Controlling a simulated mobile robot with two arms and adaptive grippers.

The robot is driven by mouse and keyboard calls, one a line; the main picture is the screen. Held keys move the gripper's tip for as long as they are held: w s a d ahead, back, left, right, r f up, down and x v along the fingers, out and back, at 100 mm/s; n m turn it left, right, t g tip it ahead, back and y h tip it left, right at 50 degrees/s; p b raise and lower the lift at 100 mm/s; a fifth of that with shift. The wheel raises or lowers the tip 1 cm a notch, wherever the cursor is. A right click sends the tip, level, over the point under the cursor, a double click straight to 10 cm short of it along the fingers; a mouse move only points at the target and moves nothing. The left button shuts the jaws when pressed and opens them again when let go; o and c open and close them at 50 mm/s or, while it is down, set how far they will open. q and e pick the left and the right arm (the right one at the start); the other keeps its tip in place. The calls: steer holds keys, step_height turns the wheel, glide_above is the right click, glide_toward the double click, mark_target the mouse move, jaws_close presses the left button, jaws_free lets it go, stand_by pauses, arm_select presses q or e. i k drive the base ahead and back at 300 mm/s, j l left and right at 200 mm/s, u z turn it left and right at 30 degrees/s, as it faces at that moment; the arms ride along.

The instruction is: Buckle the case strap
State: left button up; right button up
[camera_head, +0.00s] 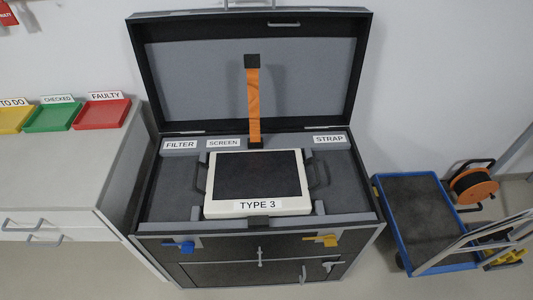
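The open case (160,185) stands with its lid (190,70) raised against the wall. The orange strap (254,100) hangs down the inside of the lid. A black block (252,61) is at its upper end, and a dark piece (255,143) is at its lower end near the hinge edge. A white device (258,208) with a dark screen, labelled TYPE 3, lies in the grey foam, with a dark handle at each side. A small black block (259,221) sits at the case's front edge, in line with the strap. Neither of my grippers shows.
A blue part (185,247) and a yellow part (329,241) are on the front below the case. At left, yellow, green (52,116) and red trays stand on a counter (75,160). At right are a blue-edged cart (415,215) and an orange reel (472,187).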

mark_target(252, 61)
steer(key=j+z, duration=0.25)
steer(key=z, duration=0.15)
steer(key=j+z, duration=0.55)
steer(key=z, duration=0.3)
